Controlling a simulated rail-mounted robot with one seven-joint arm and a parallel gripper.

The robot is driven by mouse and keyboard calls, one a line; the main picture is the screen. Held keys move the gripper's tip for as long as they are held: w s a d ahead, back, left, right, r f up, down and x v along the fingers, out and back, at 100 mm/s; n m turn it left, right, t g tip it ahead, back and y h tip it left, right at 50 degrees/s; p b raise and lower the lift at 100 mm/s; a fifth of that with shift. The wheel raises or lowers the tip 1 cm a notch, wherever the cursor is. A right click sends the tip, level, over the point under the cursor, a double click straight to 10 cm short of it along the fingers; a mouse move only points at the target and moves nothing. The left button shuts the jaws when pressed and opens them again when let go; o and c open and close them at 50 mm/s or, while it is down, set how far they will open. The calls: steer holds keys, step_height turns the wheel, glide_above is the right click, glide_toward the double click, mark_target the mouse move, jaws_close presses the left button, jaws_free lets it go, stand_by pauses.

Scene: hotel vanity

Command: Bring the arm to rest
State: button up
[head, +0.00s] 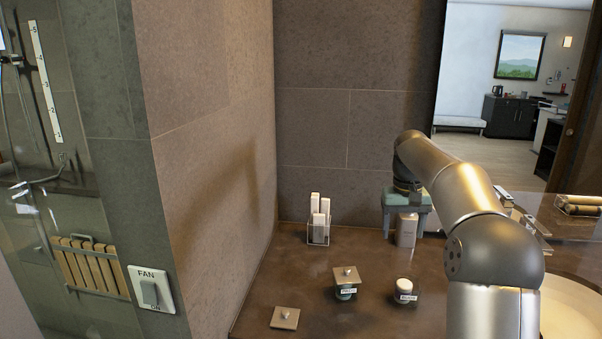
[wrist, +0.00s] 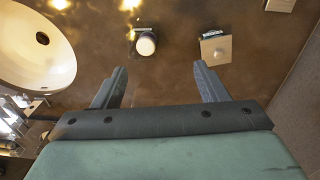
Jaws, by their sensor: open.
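My arm reaches in from the right in the head view, bent over the counter. My gripper (head: 406,222) hangs at its far end, with a teal body and its fingers toward the counter. In the wrist view my gripper (wrist: 160,78) has two grey fingers spread wide, with only bare counter showing between them. It is open and empty. Its exact height above the brown counter (head: 320,262) cannot be told.
A lidded jar (head: 345,292), an uncovered white-topped jar (head: 404,283) and a loose square lid (head: 285,318) stand nearer. A clear holder with white tubes (head: 318,229), a grey box (head: 406,231) and a basin (head: 568,310) are also there. Walls border the left and back.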

steer(key=s+a+f, duration=0.2)
steer(key=s+a, duration=0.2)
steer(key=s, duration=0.4)
steer(key=s+a+f+n, duration=0.1)
steer(key=s+a, duration=0.2)
steer(key=s, duration=0.5)
steer(key=s+a+f, duration=0.2)
steer(key=s+a, duration=0.2)
steer(key=s, duration=0.3)
steer(key=s+a+f, duration=0.1)
steer(key=s+f, duration=0.2)
steer(key=s, duration=0.4)
steer(key=s+a+f, duration=0.1)
steer(key=s+f, duration=0.3)
steer(key=s, duration=0.3)
steer(key=shift+s+f, duration=0.15)
steer(key=shift+f, duration=0.05)
